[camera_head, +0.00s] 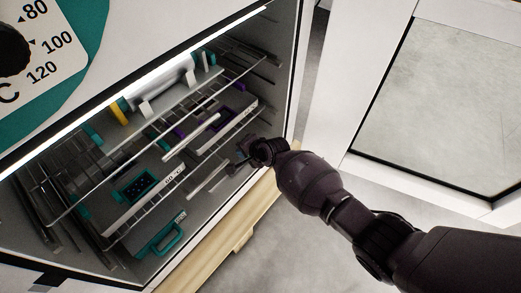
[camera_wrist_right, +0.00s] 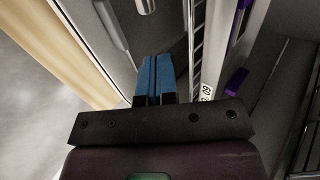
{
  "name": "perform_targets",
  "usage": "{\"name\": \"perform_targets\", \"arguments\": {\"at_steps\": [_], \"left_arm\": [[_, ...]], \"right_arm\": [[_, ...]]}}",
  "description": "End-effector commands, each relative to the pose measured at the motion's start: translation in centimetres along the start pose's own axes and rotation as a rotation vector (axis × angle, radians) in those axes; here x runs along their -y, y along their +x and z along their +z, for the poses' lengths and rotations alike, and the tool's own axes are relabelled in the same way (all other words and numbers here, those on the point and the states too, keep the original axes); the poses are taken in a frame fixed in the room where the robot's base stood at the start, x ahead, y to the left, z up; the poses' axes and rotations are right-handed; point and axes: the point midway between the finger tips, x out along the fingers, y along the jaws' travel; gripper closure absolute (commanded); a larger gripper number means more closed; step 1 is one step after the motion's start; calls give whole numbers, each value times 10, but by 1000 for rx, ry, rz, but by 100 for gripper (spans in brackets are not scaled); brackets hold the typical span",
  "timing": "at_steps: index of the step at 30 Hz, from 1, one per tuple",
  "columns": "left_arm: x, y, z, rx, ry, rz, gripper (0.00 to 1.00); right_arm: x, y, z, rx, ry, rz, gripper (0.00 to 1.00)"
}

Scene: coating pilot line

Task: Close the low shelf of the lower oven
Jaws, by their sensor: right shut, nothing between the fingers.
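The oven (camera_head: 285,75) stands open, with wire shelves inside. The low shelf (camera_head: 145,204) has a pale front strip with small labels and lies under an upper wire shelf (camera_head: 105,177). A pale grey bar (camera_head: 207,178) shows in front of the low shelf's strip. My right gripper (camera_head: 240,160) is at the front of the oven opening, near the right end of that bar. In the right wrist view its blue fingertips (camera_wrist_right: 154,72) are together and empty, beside a labelled strip (camera_wrist_right: 207,92). I cannot tell whether they touch the shelf. My left gripper is out of view.
The oven door (camera_head: 345,130) is swung open at the right. A teal handle-shaped piece (camera_head: 165,240) lies low in the oven. A wooden ledge (camera_head: 225,225) runs below the opening. Grey floor is clear beyond it. A temperature dial (camera_head: 12,50) is at upper left.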

Motion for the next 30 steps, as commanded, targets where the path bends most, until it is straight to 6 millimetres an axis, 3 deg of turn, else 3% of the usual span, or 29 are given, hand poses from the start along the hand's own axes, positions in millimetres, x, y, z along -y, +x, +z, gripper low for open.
{"name": "perform_targets", "arguments": {"at_steps": [1,13,19,30], "left_arm": [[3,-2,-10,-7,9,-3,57],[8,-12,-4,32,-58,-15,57],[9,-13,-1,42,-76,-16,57],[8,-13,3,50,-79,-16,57]], "right_arm": [[14,-16,-4,-8,-8,-13,100],[10,-74,-3,-5,-5,-9,100],[5,-86,-1,-1,-3,-4,100],[1,-86,0,0,-1,0,100]]}}
